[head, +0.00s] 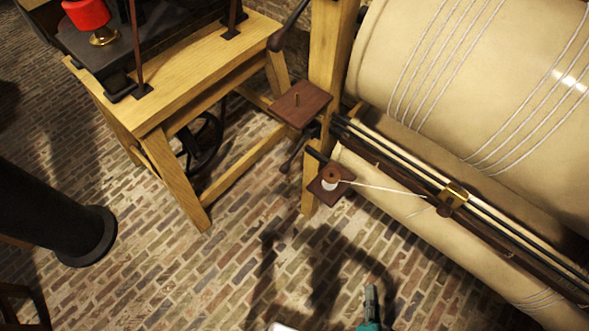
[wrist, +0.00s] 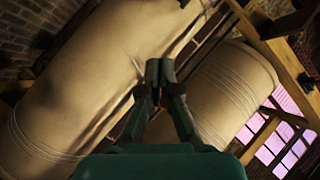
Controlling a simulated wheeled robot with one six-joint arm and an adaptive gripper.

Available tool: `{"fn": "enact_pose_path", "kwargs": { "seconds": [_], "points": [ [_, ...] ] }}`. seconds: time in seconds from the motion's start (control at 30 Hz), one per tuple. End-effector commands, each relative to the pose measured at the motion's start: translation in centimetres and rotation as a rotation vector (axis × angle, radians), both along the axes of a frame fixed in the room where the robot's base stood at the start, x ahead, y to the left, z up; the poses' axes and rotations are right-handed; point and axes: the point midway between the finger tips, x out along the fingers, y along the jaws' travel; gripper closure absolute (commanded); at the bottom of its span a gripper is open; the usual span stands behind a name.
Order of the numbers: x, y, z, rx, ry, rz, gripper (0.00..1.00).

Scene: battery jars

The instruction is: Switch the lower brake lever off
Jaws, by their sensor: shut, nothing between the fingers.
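The lower brake lever (head: 293,158) is a short dark lever with a rounded end, beside the wooden post below a small brown shelf in the head view. It slants down to the left. A second, longer dark lever (head: 289,25) slants higher on the same post. My gripper (head: 370,292) shows at the bottom edge of the head view, right of and nearer than the lower lever, and apart from it. In the wrist view my gripper (wrist: 159,72) is shut and empty, with cream rollers behind it. I cannot make out the lower lever there.
A large cream roller (head: 470,75) and a lower roller (head: 430,225) fill the right side. A small shelf with a thread spool (head: 331,178) juts out near the lever. A wooden table (head: 180,75) stands left. Brick floor (head: 190,265) is open in front.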

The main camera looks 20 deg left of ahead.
Motion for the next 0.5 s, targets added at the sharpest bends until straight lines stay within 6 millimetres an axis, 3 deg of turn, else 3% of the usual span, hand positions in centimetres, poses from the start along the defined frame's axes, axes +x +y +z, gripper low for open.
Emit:
{"fn": "enact_pose_path", "kwargs": {
  "seconds": [0.23, 0.5],
  "points": [
    [5.8, 4.3, -2.3, 0.275, 0.073, 0.028, 1.00],
    [11.8, 10.3, -3.3, 0.567, 0.185, 0.075, 1.00]
  ]
}}
